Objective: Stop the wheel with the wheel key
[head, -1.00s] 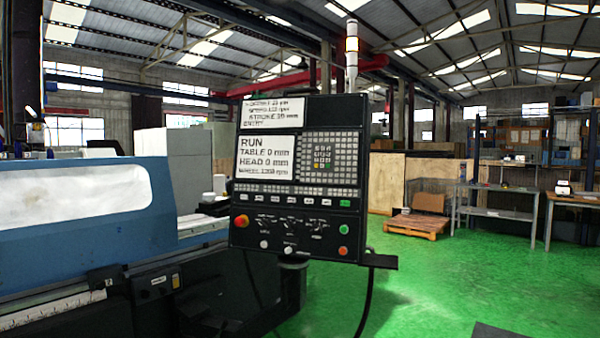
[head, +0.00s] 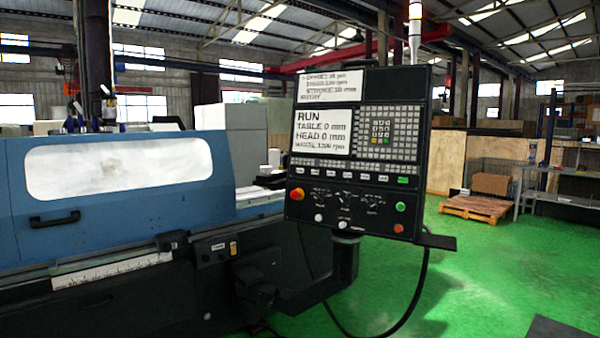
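The control panel (head: 355,160) is a black upright box on an arm at the machine's right end. Its screen (head: 322,133) reads RUN, TABLE 0 mm, HEAD 0 mm and a wheel line that looks like 1200 rpm. A row of small white keys (head: 350,175) runs below the screen, with a green key (head: 403,180) at its right end. The key labels are too small to read, so I cannot tell which is the wheel key. A red-orange knob (head: 297,194) sits lower left, with green and orange buttons lower right. My gripper is not in view.
The blue grinder (head: 110,185) with a closed, windowed door fills the left. A small shelf (head: 440,241) juts from the panel's lower right, and a black cable hangs below. Green floor (head: 480,280) is open to the right. A wooden pallet (head: 480,207) lies farther back.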

